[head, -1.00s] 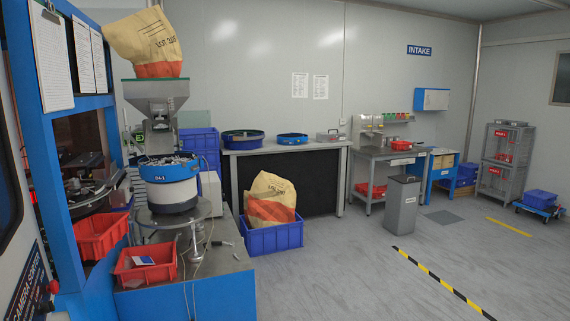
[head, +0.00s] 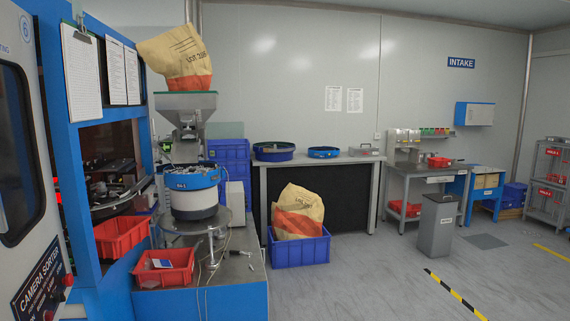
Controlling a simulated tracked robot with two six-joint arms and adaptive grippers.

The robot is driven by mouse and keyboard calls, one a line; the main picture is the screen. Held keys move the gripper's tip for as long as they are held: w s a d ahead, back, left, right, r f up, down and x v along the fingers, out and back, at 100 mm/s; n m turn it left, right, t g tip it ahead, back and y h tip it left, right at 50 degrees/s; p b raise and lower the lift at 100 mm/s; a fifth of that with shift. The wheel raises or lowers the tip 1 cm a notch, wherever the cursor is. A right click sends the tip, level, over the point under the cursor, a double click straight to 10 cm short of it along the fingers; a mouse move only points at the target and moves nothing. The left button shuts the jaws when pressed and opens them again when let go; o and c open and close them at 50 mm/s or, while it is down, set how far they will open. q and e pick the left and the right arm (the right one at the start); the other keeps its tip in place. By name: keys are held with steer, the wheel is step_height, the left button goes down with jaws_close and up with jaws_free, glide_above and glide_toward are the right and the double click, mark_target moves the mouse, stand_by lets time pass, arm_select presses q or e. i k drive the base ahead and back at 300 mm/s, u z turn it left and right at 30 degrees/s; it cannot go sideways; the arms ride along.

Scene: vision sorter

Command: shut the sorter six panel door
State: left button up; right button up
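The sorter six panel door (head: 40,160) is at the left edge of the head view. It is a pale panel with a dark rounded window, a blue round "6" badge near its top and a "CAMERA SORTER" label low down. It appears swung out from the blue sorter frame (head: 72,200), whose opening (head: 105,160) shows dark machinery inside. The door's near side runs out of the picture. Neither of my grippers is in view.
Red bins (head: 120,236) and (head: 165,267) sit at the sorter's front. A blue-topped bowl feeder (head: 194,190) stands beside them under a hopper (head: 186,105). A blue crate (head: 300,247) with a sack is on the floor. The floor to the right is largely clear.

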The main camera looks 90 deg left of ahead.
mark_target(34, 260)
steer(key=z, duration=1.75)
steer(key=i, duration=0.1)
steer(key=u, duration=2.6)
steer(key=i, duration=0.2)
steer(key=u, duration=1.9)
steer(key=i, duration=0.15)
steer(key=u, duration=1.85)
steer(key=i, duration=1.75)
steer(key=z, duration=0.35)
steer(key=k, duration=0.85)
steer(key=z, duration=0.05)
